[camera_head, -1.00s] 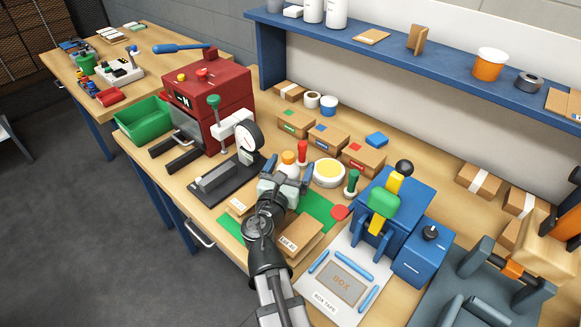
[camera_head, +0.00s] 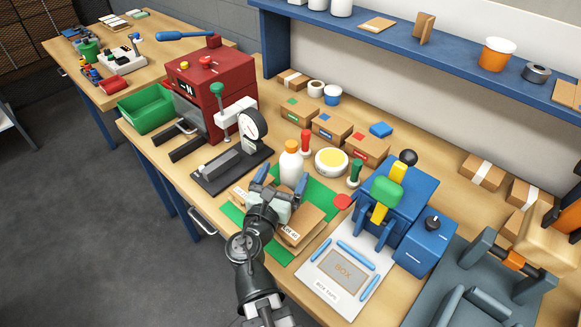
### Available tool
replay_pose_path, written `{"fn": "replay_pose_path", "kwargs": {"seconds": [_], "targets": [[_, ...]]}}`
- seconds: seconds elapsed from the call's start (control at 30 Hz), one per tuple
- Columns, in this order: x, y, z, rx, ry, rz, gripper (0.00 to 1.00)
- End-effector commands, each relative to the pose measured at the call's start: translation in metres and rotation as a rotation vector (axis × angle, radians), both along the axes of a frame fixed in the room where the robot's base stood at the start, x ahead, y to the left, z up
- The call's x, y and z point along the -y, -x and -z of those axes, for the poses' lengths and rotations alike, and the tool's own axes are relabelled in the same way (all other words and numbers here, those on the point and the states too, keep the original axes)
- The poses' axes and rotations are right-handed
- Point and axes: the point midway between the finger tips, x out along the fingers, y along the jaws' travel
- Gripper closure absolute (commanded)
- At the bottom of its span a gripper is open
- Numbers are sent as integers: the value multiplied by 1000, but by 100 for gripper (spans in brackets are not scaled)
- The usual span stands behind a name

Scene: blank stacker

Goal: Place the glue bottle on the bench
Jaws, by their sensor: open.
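The glue bottle, white with an orange cap (camera_head: 291,166), stands upright on the bench (camera_head: 225,262) at the back edge of the green mat (camera_head: 314,187). My gripper (camera_head: 276,179) is open, with blue fingertips, in front of the bottle and over the cardboard pieces on the mat. The fingers are empty and a gap shows between them and the bottle. My gripper hides the bottle's lower front and part of the mat.
A dial gauge stand (camera_head: 250,125) is left of the bottle. Cardboard stacks (camera_head: 299,229) lie on the mat. A blue machine (camera_head: 396,205) is at right.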

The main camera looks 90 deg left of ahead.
Motion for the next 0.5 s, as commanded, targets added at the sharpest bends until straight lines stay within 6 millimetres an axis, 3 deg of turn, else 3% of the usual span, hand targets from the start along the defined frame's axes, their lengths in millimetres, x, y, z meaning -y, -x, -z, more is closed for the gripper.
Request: {"fn": "replay_pose_path", "kwargs": {"seconds": [0.33,0.5], "targets": [[-1,-2,-2,-1,-3,3,8],[-1,-10,-28,-12,-39,14,8]]}}
